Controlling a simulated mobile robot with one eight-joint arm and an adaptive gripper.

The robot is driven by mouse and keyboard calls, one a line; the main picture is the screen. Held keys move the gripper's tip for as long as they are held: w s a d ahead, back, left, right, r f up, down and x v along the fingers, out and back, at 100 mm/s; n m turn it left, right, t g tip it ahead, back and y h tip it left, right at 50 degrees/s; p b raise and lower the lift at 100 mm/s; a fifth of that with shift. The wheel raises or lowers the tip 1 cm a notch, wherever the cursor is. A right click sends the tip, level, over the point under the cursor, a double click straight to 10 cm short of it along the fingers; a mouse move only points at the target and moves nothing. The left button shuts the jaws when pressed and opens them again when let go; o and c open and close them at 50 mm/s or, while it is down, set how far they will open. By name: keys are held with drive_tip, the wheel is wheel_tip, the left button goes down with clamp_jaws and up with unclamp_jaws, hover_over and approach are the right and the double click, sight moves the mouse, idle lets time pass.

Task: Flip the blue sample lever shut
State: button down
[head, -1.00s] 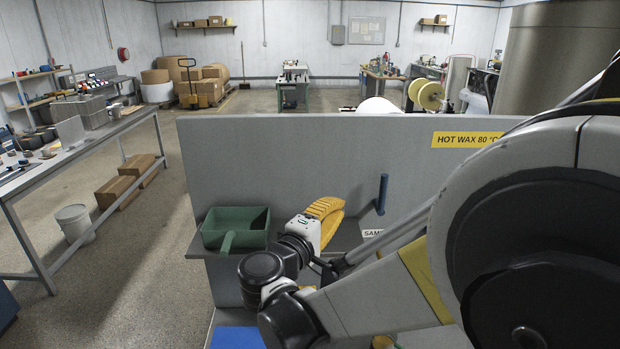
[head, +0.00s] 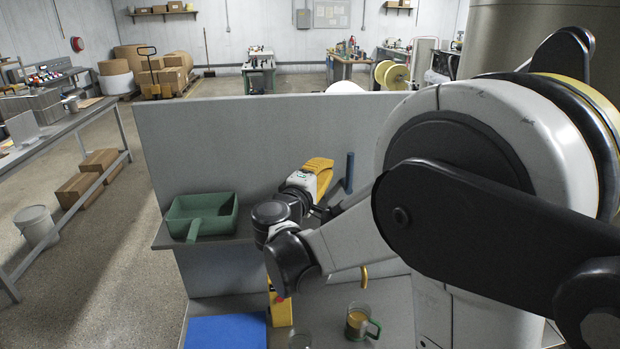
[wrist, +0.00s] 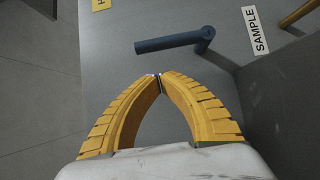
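The blue lever (head: 350,172) stands upright in front of the grey panel in the head view. In the wrist view the blue lever (wrist: 170,43) runs across the upper middle, with its bent pivot end at the right, near the white SAMPLE label (wrist: 255,31). My gripper (head: 321,164) is just left of the lever in the head view. In the wrist view my gripper (wrist: 159,78) has its yellow fingertips together with nothing between them. The tips lie below the lever in that picture, with a visible gap. The lever's base is hidden by my arm in the head view.
A green scoop-like tray (head: 203,213) sits on the ledge left of my gripper. Below are a blue mat (head: 225,332), a yellow object (head: 281,308) and a glass mug of amber liquid (head: 357,321). A yellow rod (wrist: 301,13) shows beyond the SAMPLE label. The grey panel (head: 210,135) stands behind.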

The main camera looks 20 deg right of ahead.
drive_tip(key=shift+s+d, duration=0.15)
drive_tip(key=shift+d, duration=0.65)
drive_tip(key=shift+s+d, duration=0.15)
drive_tip(key=shift+d, duration=0.6)
drive_tip(key=shift+r, duration=0.15)
drive_tip(key=shift+s+d+m, duration=0.1)
drive_tip(key=shift+d+m, duration=0.15)
drive_tip(key=shift+m, duration=0.05)
